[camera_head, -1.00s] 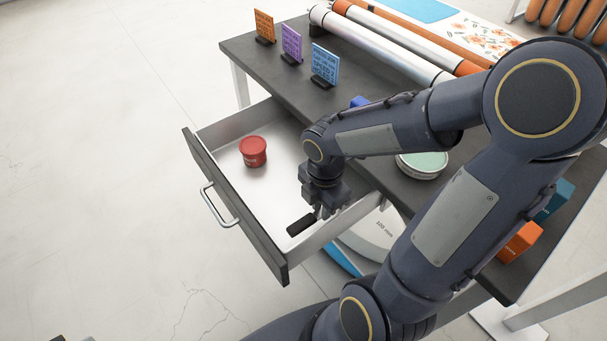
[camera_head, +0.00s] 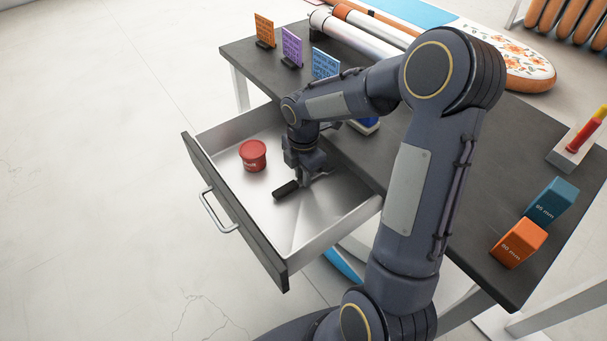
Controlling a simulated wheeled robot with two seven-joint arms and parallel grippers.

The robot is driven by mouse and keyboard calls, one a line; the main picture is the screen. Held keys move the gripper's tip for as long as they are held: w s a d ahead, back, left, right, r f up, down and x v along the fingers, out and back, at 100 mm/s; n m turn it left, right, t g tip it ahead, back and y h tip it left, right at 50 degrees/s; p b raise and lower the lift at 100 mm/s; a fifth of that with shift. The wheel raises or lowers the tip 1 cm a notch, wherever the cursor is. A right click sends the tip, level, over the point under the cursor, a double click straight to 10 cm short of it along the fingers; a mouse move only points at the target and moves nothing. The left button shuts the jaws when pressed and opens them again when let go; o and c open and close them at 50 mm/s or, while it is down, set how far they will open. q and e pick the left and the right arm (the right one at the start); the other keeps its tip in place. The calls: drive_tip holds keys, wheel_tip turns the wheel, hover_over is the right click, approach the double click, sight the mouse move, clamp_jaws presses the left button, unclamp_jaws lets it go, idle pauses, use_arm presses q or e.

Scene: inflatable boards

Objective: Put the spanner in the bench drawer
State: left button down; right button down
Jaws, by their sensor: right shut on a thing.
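The bench drawer (camera_head: 320,222) is pulled open, with a dark front, a bar handle and a pale metal inside. My right gripper (camera_head: 300,182) points down inside the drawer's outline, right of the red tub. It is shut on the spanner (camera_head: 286,190), whose black grip sticks out to the lower left. A bit of the spanner's metal seems to show right of the fingers; the rest is hidden by the gripper. I cannot tell whether the spanner touches the drawer floor. My left gripper is not in view.
A red tub (camera_head: 253,156) stands in the drawer's left part. On the dark bench (camera_head: 455,225) are upright cards (camera_head: 291,47), a teal block (camera_head: 552,201), an orange block (camera_head: 518,242) and a holder (camera_head: 571,150). The drawer's near right floor is clear.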

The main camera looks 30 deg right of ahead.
drive_tip(key=shift+f, duration=0.25)
drive_tip(key=shift+s+f, duration=0.1)
drive_tip(key=shift+f, duration=0.05)
drive_tip(key=c, duration=1.3)
unclamp_jaws()
